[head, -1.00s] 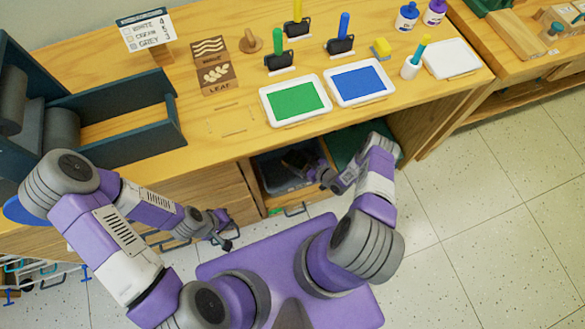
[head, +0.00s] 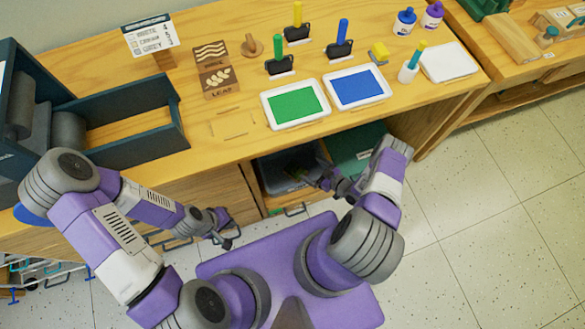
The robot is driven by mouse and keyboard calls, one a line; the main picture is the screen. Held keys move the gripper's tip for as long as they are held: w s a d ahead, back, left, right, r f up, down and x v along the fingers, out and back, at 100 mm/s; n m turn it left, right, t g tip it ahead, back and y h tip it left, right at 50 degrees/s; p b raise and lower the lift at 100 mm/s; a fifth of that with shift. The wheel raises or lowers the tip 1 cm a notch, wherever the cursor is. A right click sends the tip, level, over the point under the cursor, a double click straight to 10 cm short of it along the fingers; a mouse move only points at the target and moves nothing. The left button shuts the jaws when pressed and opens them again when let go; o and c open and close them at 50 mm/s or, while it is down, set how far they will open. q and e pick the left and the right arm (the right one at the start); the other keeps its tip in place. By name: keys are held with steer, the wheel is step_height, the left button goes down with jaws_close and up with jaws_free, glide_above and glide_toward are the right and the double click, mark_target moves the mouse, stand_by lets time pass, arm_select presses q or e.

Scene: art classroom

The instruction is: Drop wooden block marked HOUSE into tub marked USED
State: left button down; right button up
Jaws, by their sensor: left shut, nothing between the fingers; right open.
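No block with a readable HOUSE mark shows. Two wooden blocks lie on the tabletop: one with wavy lines (head: 209,50) and one marked LEAF (head: 218,80). A dark grey tub (head: 268,178) sits in the open compartment below the tabletop; no label on it can be read, and its inside is dark and partly hidden. My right gripper (head: 316,176) is open at the tub's right side, low in the compartment; no block can be made out in it. My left gripper (head: 229,238) is shut and empty in front of the cabinet, left of the tub.
The tabletop overhangs the compartment. A green surface (head: 352,150) lies right of the tub. On top are a green pad (head: 295,102), a blue pad (head: 357,87), a wooden stamp (head: 252,46), a price sign (head: 150,35) and a dark rack (head: 120,115). Floor at right is clear.

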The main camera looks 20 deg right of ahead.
steer(key=shift+r+p, duration=1.45)
steer(key=shift+r, duration=0.5)
stand_by(0.5)
